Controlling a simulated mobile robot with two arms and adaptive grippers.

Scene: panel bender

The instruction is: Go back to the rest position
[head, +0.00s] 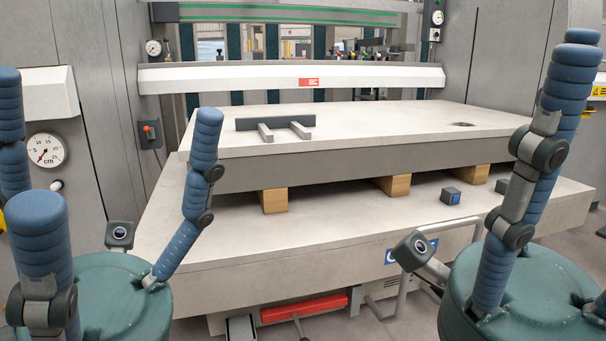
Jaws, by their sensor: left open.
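My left gripper (105,150) stands at the left of the head view, in front of the machine. Its segmented blue fingers point up and are spread apart from a green base, with nothing between them. My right gripper (545,150) stands at the right edge. One long blue finger rises from its green base, and the rest is largely cut off by the frame, so its opening is unclear. Both grippers appear in front of the panel bender's lower table (300,235). I see no object in either one.
An upper plate (370,125) rests on wooden blocks (274,200) above the lower table. A dark bracket (274,124) lies on the plate. Small dark cubes (450,196) sit on the table ledge. A red bar (304,308) is below, and a dial gauge (46,150) is at left.

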